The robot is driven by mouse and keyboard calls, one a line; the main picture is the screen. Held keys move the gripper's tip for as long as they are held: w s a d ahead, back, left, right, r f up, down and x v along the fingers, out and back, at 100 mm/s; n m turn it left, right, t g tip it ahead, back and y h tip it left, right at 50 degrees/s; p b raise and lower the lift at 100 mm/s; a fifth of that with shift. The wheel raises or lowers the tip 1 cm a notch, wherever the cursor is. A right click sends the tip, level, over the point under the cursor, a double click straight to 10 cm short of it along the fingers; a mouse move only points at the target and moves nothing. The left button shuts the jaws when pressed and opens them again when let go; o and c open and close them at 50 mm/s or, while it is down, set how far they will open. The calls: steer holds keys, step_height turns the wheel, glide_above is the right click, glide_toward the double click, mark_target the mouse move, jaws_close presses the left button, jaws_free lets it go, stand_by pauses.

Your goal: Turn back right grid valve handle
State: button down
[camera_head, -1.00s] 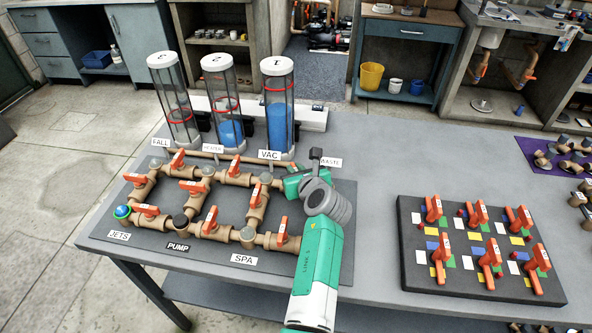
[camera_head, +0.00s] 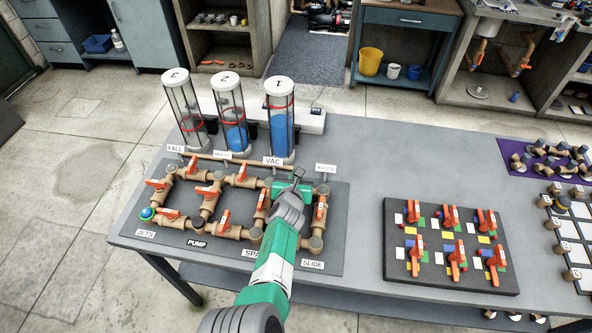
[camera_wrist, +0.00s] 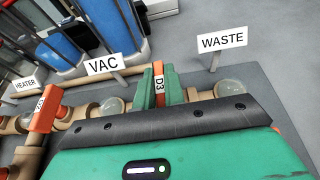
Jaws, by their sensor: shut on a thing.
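The valve board (camera_head: 338,230) on the table carries brown pipes with several orange valve handles. In the wrist view, an orange handle marked D3 (camera_wrist: 158,84) stands upright between my two green fingertips. It is on the back right pipe, between the VAC label (camera_wrist: 104,65) and the WASTE label (camera_wrist: 222,40). My gripper (camera_wrist: 160,92) is shut on this handle, one finger on each side. In the head view my gripper (camera_head: 293,188) is over the back right of the board and hides the D3 handle. The handle's base is hidden by my gripper body.
Three clear columns, one with blue fluid (camera_head: 280,130) nearest, stand behind the board. A neighbouring orange handle (camera_head: 320,205) is close to the right of my wrist. A dark board with orange handles (camera_head: 450,275) lies to the right, with bare table between.

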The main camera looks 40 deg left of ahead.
steer(key=shift+w+r, duration=0.1)
steer(key=shift+r, duration=0.1)
stand_by(0.4)
steer(key=c, duration=1.5)
jaws_free()
steer(key=shift+f, duration=0.1)
steer(key=shift+p, duration=0.3)
steer(key=shift+s+d+r+p, duration=0.2)
steer(key=shift+s+r+p, duration=0.15)
steer(key=shift+p, duration=0.3)
steer(key=p+v, duration=0.3)
steer(key=p, duration=0.1)
steer(key=p+v, duration=0.4)
steer(key=p, duration=0.1)
steer(key=shift+s+f, duration=0.2)
steer(key=shift+a, duration=0.1)
